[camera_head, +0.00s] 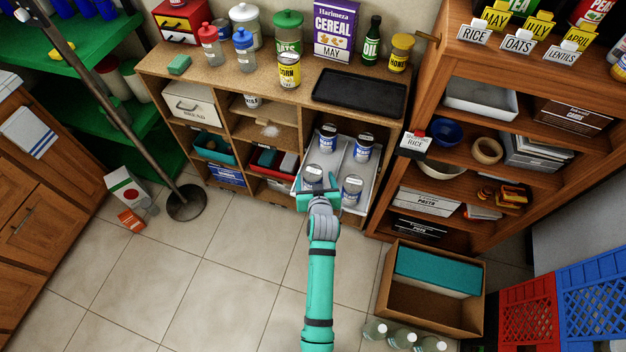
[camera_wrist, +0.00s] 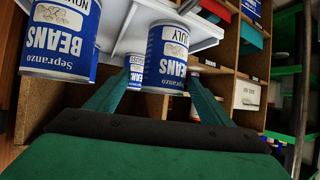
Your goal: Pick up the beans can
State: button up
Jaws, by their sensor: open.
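Several blue and white beans cans stand in a white tray (camera_head: 336,199) pulled out of the shelf unit. The nearest-left can (camera_head: 312,174) is just beyond my gripper (camera_head: 319,187); another can (camera_head: 352,188) stands to its right, and two more cans (camera_head: 328,138) (camera_head: 362,147) stand behind. In the wrist view, my gripper (camera_wrist: 158,78) is open, with a beans can marked JULY (camera_wrist: 168,58) ahead between its fingers. A beans can marked NOV… (camera_wrist: 60,42) is at left, its label cut off. A smaller can (camera_wrist: 134,72) shows farther back. I cannot tell whether the fingers touch the JULY can.
The tray walls surround the cans. A brown shelf unit (camera_head: 428,62) stands close on the right, with a cardboard box (camera_head: 435,316) and glass jars (camera_head: 402,338) on the floor. A black tray (camera_head: 360,92) lies on the counter. The tiled floor at left is mostly clear.

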aim_at(312, 168)
jog(key=shift+w+a+r+x, duration=0.1)
jog(key=shift+r+x, duration=0.05)
jog(key=shift+x, duration=0.85)
jog(key=shift+w+a+r+x, duration=0.1)
jog(key=shift+r+x, duration=0.05)
jog(key=shift+x, duration=0.9)
jog(key=shift+a+r+x, duration=0.1)
jog(key=shift+r+x, duration=0.05)
jog(key=shift+x, duration=0.85)
jog(key=c, duration=1.5)
